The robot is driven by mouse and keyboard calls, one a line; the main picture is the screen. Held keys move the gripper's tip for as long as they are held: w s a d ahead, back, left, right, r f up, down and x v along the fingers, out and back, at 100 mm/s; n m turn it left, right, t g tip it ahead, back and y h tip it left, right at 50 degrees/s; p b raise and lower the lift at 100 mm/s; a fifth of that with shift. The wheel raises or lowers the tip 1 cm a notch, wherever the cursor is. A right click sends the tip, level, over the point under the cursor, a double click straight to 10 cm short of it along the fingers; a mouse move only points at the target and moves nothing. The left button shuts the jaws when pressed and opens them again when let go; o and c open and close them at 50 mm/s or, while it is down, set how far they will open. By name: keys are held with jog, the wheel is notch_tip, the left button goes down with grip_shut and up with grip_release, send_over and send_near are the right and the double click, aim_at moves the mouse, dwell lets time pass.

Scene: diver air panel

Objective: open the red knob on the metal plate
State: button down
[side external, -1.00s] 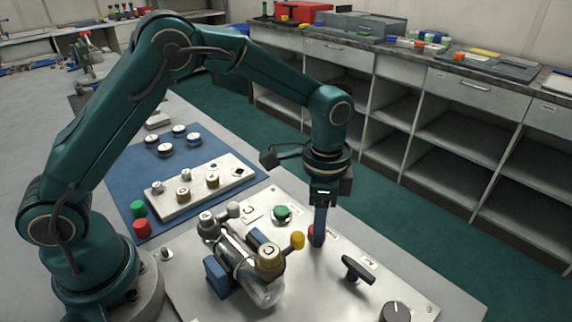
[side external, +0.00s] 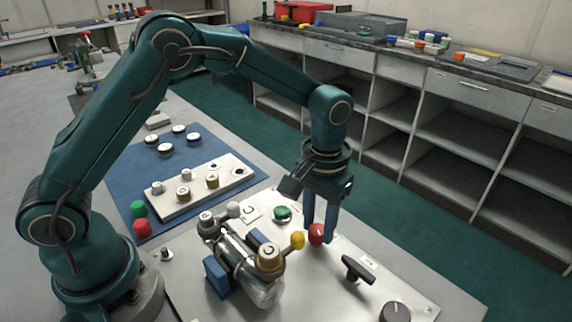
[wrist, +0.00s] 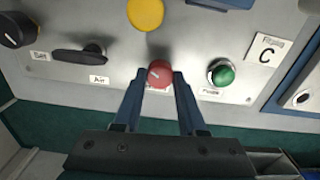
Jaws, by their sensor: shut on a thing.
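The red knob (side external: 316,234) stands on the metal plate (side external: 345,300), between the yellow knob and the black lever handle. In the wrist view the red knob (wrist: 160,74) has a pale pointer line on its top. My gripper (side external: 320,232) points down over it, with one blue finger on each side. In the wrist view my gripper (wrist: 160,82) is shut on the red knob, which sits between the fingertips. The label by the knob is mostly hidden by it and the fingers.
A green knob (side external: 282,213) and a yellow knob (side external: 297,240) stand close by. A black lever handle (side external: 357,269) and a black dial (side external: 395,311) lie to the right. A clear cylinder assembly (side external: 240,262) stands on the left of the plate.

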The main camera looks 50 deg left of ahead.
aim_at(318, 228)
jog(key=shift+n, duration=1.9)
jog(key=shift+c, duration=2.3)
grip_release()
jog(key=shift+r, duration=2.65)
